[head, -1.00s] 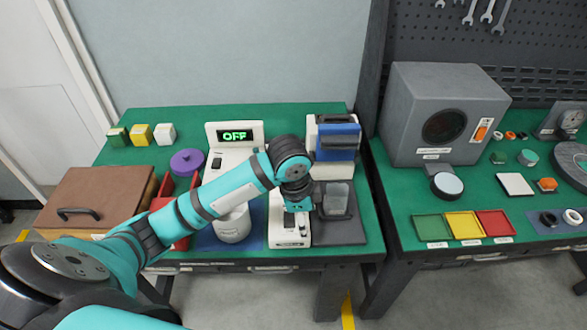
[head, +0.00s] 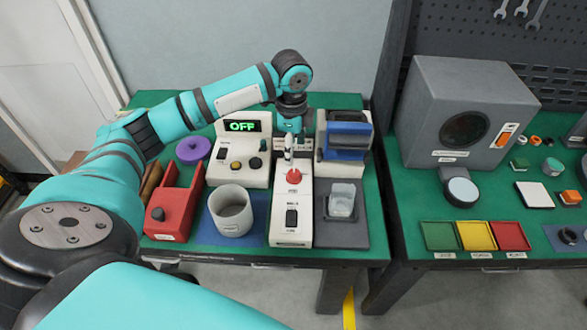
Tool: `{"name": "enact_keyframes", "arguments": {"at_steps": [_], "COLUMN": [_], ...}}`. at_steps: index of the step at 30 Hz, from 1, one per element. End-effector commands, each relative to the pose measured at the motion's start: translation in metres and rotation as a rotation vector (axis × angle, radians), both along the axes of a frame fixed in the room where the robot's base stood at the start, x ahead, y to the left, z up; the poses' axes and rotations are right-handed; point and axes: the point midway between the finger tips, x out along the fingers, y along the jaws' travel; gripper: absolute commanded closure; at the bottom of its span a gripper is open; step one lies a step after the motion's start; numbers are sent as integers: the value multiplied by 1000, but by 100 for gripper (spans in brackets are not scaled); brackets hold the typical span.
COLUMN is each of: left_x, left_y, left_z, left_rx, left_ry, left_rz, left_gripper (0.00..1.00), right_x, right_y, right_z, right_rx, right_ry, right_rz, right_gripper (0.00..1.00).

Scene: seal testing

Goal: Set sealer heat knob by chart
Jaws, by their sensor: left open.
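A white control box (head: 228,176) with a lit green OFF display (head: 242,126) stands in the middle of the left bench. Its front carries a dark knob (head: 254,163) and a small yellow-orange control (head: 235,165). To its right is a narrow white unit (head: 276,221) with a red round part (head: 294,176) and a black switch (head: 291,218). My left gripper (head: 290,133) is open, pointing down over the back of the narrow unit, right of the display. I cannot tell whether it touches anything. No heat chart is readable. My right gripper is out of view.
A red device (head: 172,214), a grey-white pot (head: 231,212) and a clear cup (head: 342,200) stand along the front. A blue-topped unit (head: 347,140) is close right of my gripper. The right bench holds a grey machine (head: 425,124) and coloured trays (head: 439,236).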

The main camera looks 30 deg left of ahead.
Motion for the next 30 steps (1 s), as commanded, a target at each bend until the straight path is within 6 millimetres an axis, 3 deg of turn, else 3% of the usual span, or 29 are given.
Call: {"name": "enact_keyframes", "arguments": {"at_steps": [9,15,26,30], "left_x": [2,3,4,4], "left_y": [1,1,1,1], "left_z": [-67,-90,-97,-97], "left_rx": [0,0,0,0], "left_ry": [2,0,-1,-1], "left_rz": [0,-1,-1,-1], "left_gripper": [41,41,41,56], "right_x": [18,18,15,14], "right_y": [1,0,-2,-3], "right_z": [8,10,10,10], "right_rx": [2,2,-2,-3], "right_ry": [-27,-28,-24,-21], "right_rz": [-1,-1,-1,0], "right_gripper": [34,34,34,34]}}
